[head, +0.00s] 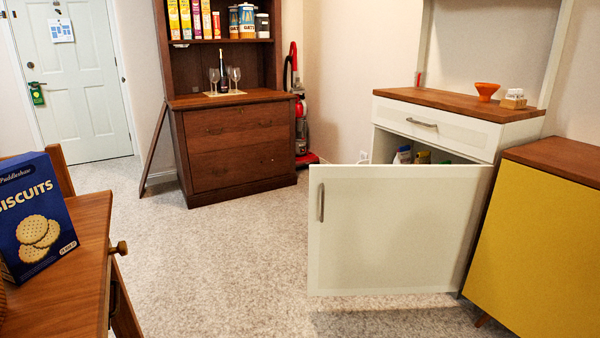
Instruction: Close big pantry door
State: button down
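A large white door (400,235) stands wide open on the lower part of a white cabinet (440,130) with a wooden top. It swings out into the room, with its hinge side at the right and its free edge at the left. A metal handle (321,203) is near the free edge. Behind the door, the cabinet's opening shows a few items (403,155); most of the inside is hidden. My gripper is not in view.
A yellow cabinet (540,250) stands close at right. A wooden table (70,260) with a biscuit box (38,220) is at left. A dark brown hutch (238,150) and red vacuum (302,125) stand behind. Carpet (220,255) between table and door is clear.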

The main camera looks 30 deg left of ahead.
aim_at(373, 229)
jog(key=u, duration=0.7)
jog(key=i, duration=0.95)
jog(key=u, duration=1.25)
jog(key=i, duration=0.4)
jog(key=u, duration=0.3)
